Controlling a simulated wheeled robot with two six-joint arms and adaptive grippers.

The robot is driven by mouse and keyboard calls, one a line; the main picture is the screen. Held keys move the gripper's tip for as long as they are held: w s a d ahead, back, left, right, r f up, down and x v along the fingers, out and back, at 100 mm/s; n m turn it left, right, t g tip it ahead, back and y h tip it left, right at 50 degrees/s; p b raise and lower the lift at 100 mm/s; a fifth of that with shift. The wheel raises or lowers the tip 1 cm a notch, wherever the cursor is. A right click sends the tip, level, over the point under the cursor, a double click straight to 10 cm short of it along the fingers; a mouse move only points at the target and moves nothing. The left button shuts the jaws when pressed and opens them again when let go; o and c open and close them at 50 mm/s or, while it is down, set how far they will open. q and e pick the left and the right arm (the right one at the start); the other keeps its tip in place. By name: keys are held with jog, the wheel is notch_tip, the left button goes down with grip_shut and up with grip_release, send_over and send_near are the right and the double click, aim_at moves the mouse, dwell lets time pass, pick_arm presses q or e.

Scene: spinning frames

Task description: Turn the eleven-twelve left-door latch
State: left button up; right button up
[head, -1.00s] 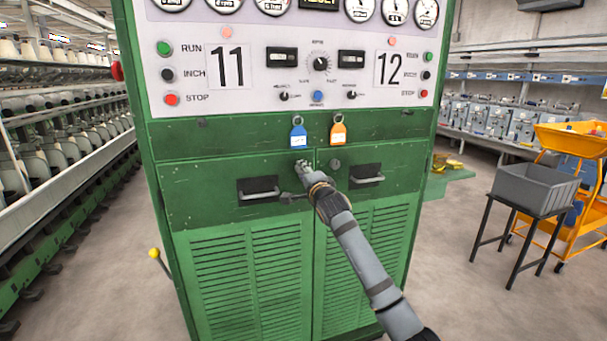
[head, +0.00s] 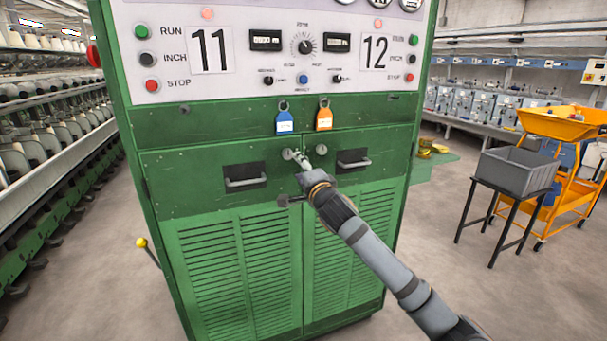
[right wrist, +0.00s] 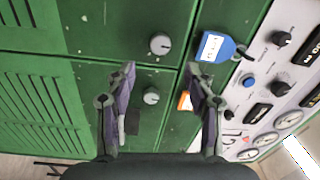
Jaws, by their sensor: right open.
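The green cabinet (head: 240,210) marked 11 and 12 has two louvred doors. The left-door latch, a small round grey knob (head: 288,153), sits high on the left door by the centre seam; it also shows in the right wrist view (right wrist: 160,44). The right-door latch (head: 321,149) is a matching knob, also seen in the right wrist view (right wrist: 151,96). My right gripper (head: 299,160) is open in front of the doors, close to the left-door latch, with nothing between its fingers (right wrist: 160,78). Contact cannot be told. My left gripper is out of view.
A blue tag (head: 284,122) and an orange tag (head: 324,118) hang above the latches. Recessed handles (head: 245,182) sit below.

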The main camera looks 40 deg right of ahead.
jog(key=shift+v, duration=2)
jog(key=shift+a, duration=0.1)
jog(key=shift+w+f, duration=0.1)
